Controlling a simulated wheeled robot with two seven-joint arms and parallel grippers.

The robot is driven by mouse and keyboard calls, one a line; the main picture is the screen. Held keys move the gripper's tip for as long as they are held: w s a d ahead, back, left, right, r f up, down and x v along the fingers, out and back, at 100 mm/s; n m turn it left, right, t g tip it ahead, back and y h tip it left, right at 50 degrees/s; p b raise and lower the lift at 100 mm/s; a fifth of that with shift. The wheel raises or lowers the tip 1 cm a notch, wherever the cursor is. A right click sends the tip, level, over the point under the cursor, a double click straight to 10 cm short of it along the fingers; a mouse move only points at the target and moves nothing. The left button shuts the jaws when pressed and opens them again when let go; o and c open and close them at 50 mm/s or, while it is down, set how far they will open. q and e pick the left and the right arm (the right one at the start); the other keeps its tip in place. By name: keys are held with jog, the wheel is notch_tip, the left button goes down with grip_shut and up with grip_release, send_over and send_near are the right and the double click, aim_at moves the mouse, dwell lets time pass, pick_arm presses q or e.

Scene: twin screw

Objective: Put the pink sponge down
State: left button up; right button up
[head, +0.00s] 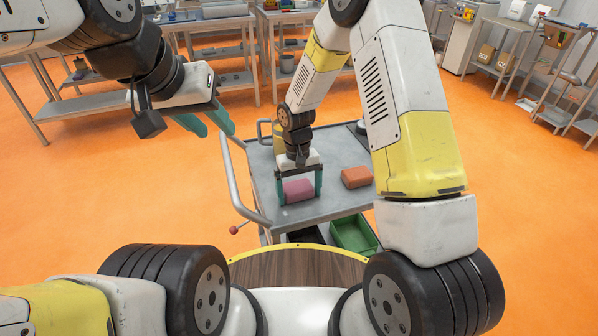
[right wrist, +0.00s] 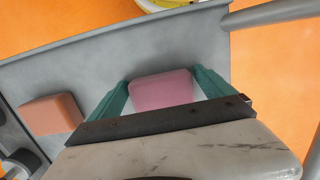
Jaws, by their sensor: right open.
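The pink sponge (head: 298,190) lies on the grey top of the cart (head: 335,147), towards its near left part. My right gripper (head: 300,188) is open around it, with one teal finger on each side. In the right wrist view the pink sponge (right wrist: 162,90) sits between the two open fingers (right wrist: 163,95), with a gap visible by the left finger; contact on the right side is hard to tell. My left gripper (head: 208,128) is open and empty, in the air left of the cart.
An orange sponge (head: 356,177) lies on the cart to the right of the pink one. A green crate (head: 352,235) is on the lower shelf. The cart's handle (head: 236,190) rises at the left. Shelving tables stand far back; the orange floor between is clear.

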notch_tip(320, 180, up, 12)
jog(key=w, duration=0.2)
notch_tip(320, 180, up, 8)
jog(key=f+t, duration=0.1)
send_over(299, 187)
jog(key=s+d, duration=0.2)
jog(key=d, duration=0.2)
jog(key=s+d+r+m+t+y, duration=0.1)
jog(key=s+d+r+t, duration=0.2)
jog(key=s+d+r, duration=0.2)
jog(key=s+d+r+m+t+y, duration=0.1)
jog(key=s+d+r, duration=0.4)
jog(key=s+r, duration=0.5)
jog(key=s+m+t, duration=0.1)
jog(key=s+t, duration=0.1)
jog(key=shift+s+t+y, duration=0.25)
jog(key=shift+t+y, duration=0.05)
